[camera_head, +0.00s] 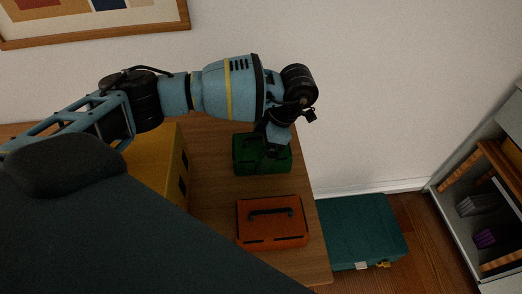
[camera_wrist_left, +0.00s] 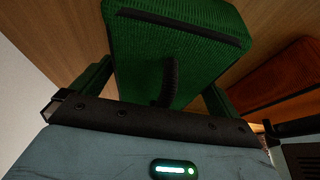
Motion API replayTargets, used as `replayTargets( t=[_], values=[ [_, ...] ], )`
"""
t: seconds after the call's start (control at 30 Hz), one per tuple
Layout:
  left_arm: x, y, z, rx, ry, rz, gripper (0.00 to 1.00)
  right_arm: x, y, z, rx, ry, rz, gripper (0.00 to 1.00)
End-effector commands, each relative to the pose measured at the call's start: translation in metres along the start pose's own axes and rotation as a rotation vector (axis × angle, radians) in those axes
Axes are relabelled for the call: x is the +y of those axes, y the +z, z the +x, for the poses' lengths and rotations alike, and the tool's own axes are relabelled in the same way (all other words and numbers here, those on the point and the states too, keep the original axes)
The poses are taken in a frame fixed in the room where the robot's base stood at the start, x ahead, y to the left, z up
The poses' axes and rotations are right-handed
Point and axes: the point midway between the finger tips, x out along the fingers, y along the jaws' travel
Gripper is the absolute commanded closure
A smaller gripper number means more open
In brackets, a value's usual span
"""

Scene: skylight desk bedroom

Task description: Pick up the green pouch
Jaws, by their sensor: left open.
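The green pouch (camera_head: 248,165) lies on the wooden desk, at the middle of the head view. In the left wrist view the green pouch (camera_wrist_left: 190,45) fills the upper middle, with ribbed fabric, a dark strip and a dark handle loop facing the camera. My left gripper (camera_head: 270,152) is over the pouch in the head view and hides part of its top. In the left wrist view my left gripper (camera_wrist_left: 158,88) is open, with one finger on each side of the pouch. I cannot tell whether the fingers touch it. My right gripper is out of view.
An orange case (camera_head: 271,224) with a dark handle lies on the desk in front of the pouch. A yellow box (camera_head: 160,165) stands to the left. A teal box (camera_head: 365,230) sits on the floor beyond the desk's right edge. A shelf (camera_head: 478,205) is at far right.

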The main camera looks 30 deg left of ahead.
Motion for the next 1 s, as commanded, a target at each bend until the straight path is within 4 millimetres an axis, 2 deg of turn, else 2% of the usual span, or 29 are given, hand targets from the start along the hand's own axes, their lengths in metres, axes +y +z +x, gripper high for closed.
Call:
replayTargets(
  t=[0.17,0.43,0.77,1.0],
  values=[
    [0.000,0.000,0.001,0.000,0.000,0.001,0.00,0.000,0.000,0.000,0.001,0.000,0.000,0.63],
    [0.000,0.000,0.000,0.000,0.000,0.000,0.33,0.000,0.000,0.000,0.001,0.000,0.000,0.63],
    [0.000,-0.002,-0.007,-0.002,0.001,0.000,0.33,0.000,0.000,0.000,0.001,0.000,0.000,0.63],
    [0.000,-0.018,-0.045,-0.004,0.003,0.000,0.33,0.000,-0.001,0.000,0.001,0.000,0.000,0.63]
  ],
)
